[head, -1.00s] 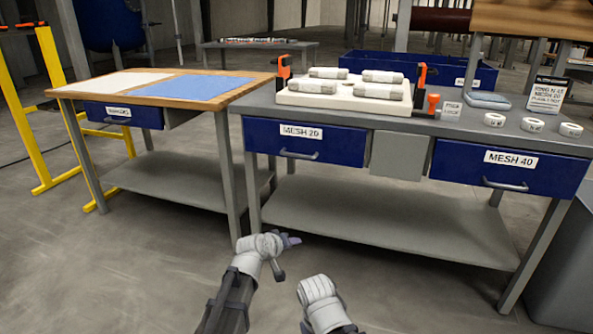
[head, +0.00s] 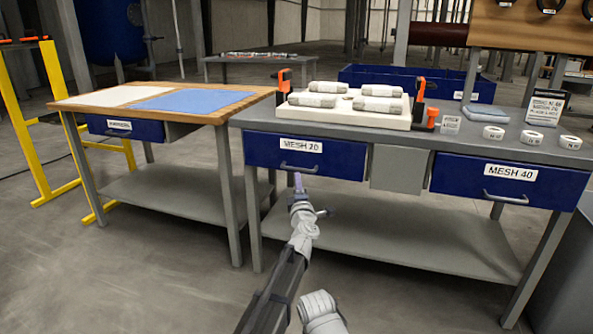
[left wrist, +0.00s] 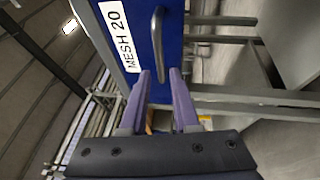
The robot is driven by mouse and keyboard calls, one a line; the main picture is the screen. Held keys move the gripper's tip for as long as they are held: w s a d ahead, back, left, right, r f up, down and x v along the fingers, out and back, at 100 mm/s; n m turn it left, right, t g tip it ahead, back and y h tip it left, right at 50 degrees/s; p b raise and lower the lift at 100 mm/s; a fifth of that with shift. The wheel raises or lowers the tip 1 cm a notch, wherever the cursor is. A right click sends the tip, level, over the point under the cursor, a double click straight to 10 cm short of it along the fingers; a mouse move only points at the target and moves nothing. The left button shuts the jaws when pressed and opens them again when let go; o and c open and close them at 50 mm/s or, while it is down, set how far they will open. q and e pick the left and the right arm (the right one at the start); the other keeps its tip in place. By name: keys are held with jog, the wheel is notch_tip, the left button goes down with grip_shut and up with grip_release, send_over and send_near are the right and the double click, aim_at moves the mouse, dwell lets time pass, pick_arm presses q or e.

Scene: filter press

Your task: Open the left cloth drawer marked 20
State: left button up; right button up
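The blue drawer marked MESH 20 (head: 340,160) is shut under the left part of the grey bench. Its grey bar handle (head: 299,169) is on its front, below the label. My left gripper (head: 298,182) is just below and in front of this handle. In the left wrist view, the two purple fingers of my left gripper (left wrist: 161,88) are apart with nothing between them. The handle (left wrist: 158,38) lies ahead of the fingertips, and the MESH 20 drawer front (left wrist: 138,50) runs behind it. My right arm's end shows low in the head view; its fingers do not show.
A drawer marked MESH 40 (head: 465,180) is at the right of the bench. Pale rolls on a white tray (head: 345,110), orange clamps and white tape rolls (head: 532,138) are on top. A wooden-topped table (head: 220,115) stands to the left.

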aim_at(296, 169)
pick_arm(q)
jog(key=p+x, duration=0.1)
jog(key=x, duration=0.6)
jog(key=shift+w, duration=0.35)
grip_shut()
jog(key=shift+s, duration=0.1)
dwell(1.0)
